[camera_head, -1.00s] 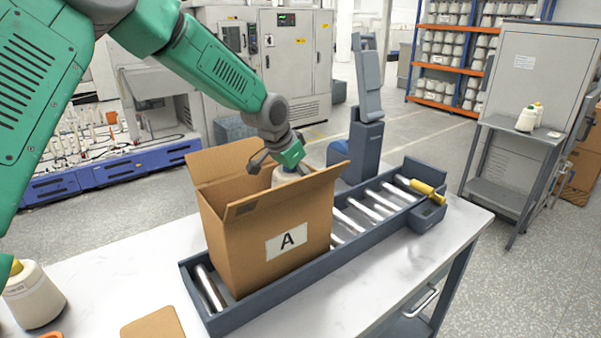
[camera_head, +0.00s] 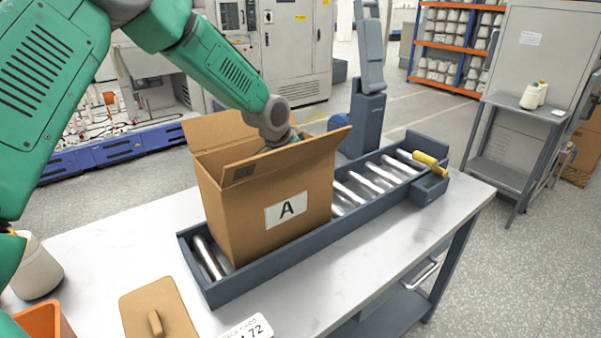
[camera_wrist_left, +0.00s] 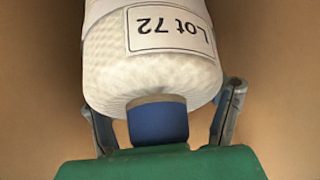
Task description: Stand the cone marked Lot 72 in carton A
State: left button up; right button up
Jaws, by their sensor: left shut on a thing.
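The open brown carton A (camera_head: 262,212) stands upright on the roller tray, its flaps spread. My left arm reaches down through its top in the head view, and the gripper is hidden behind the carton's walls. In the left wrist view my left gripper (camera_wrist_left: 163,105) is shut on the white cone marked Lot 72 (camera_wrist_left: 150,68). Its fingers lie on either side of the cone's blue tip (camera_wrist_left: 158,120), and its label reads upside down there. Brown carton walls surround the cone. Whether its base touches the carton floor is hidden. My right gripper is not in view.
The dark roller tray (camera_head: 345,232) runs along the white table. Another white cone (camera_head: 38,272) stands at the left. A brown lid with a handle (camera_head: 157,312), an orange container (camera_head: 42,322) and a Lot 72 card (camera_head: 248,329) lie near the front. The table right of the card is clear.

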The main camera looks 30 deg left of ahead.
pick_arm(q)
jog(key=o, duration=1.9)
jog(key=v, duration=1.2)
